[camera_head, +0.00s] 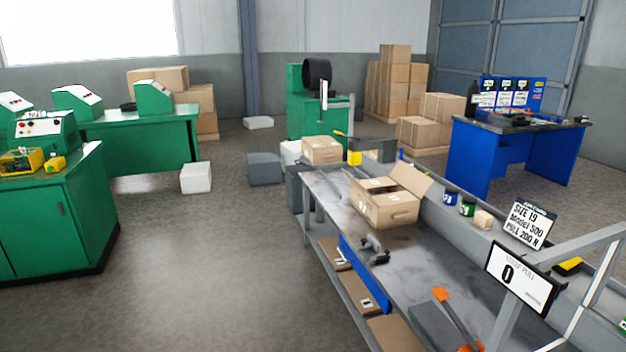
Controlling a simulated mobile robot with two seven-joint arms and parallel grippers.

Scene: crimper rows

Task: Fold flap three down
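An open cardboard box (388,212) stands on the grey workbench (400,270), right of the picture's middle. One flap (413,183) stands up and leans outward on its right side. Another flap shows at its far left edge, but its angle is hard to tell. Part of the box's top looks covered by a flap, and I cannot tell which flap is number three. Neither of my grippers shows in the head view, and nothing touches the box.
A closed box (321,150) sits at the bench's far end. A small dark metal tool (373,250) lies in front of the open box, and an orange-handled tool (455,315) lies nearer. Small jars (467,206) and sign displays (518,278) line the right.

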